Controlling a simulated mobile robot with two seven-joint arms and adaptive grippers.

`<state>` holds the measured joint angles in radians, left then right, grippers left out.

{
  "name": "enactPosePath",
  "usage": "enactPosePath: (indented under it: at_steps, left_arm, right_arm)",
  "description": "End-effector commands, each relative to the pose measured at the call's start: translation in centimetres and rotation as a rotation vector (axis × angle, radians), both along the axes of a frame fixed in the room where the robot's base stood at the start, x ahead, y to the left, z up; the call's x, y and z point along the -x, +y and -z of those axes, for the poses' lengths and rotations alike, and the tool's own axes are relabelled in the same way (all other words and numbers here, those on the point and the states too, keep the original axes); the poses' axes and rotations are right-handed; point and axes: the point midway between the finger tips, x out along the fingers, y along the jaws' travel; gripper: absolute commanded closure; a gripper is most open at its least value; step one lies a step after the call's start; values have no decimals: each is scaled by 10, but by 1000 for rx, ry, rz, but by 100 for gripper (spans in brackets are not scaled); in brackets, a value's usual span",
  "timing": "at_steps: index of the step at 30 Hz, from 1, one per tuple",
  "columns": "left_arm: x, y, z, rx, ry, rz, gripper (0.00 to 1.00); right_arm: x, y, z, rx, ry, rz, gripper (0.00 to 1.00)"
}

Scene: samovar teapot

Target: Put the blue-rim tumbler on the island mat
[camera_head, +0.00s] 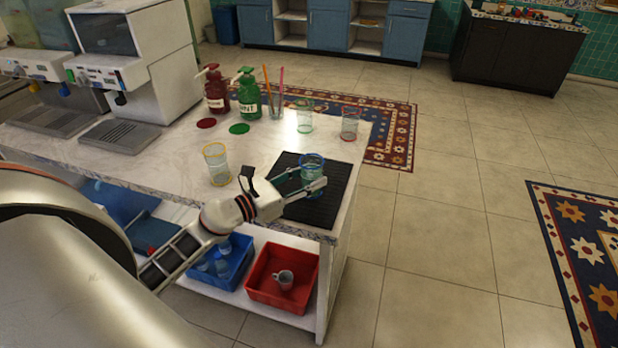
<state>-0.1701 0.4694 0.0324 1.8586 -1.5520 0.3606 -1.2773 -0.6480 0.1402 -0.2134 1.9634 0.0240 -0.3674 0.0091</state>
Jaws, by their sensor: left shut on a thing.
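The blue-rim tumbler (312,160) is clear glass with a blue rim and stands upright at the right end of the island counter. My left gripper (302,183) is shut on it, with its fingers around the glass. The tumbler is over the black ribbed island mat (312,212). Its base is partly hidden by the fingers, so I cannot tell whether it touches the mat. My right gripper is not in view.
A yellow-rim tumbler (216,164) stands left of the mat. A green-rim tumbler (304,115), a red-rim tumbler (350,124), a straw glass (275,102) and red (215,91) and green (248,95) pump bottles stand behind. Below are blue (239,262) and red (310,277) bins.

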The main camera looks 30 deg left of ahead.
Motion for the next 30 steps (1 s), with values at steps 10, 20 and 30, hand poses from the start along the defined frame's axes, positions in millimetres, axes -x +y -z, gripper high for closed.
enactPosePath:
  at_steps: [10, 20, 30]
  left_arm:
    - [0, 0, 2, 0, 0, 0, 45]
    - [12, 5, 1, -1, 3, 0, 45]
    - [72, 29, 2, -1, 5, 0, 45]
  right_arm:
    - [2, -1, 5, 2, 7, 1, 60]
    - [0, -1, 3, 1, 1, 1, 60]
    - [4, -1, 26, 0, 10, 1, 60]
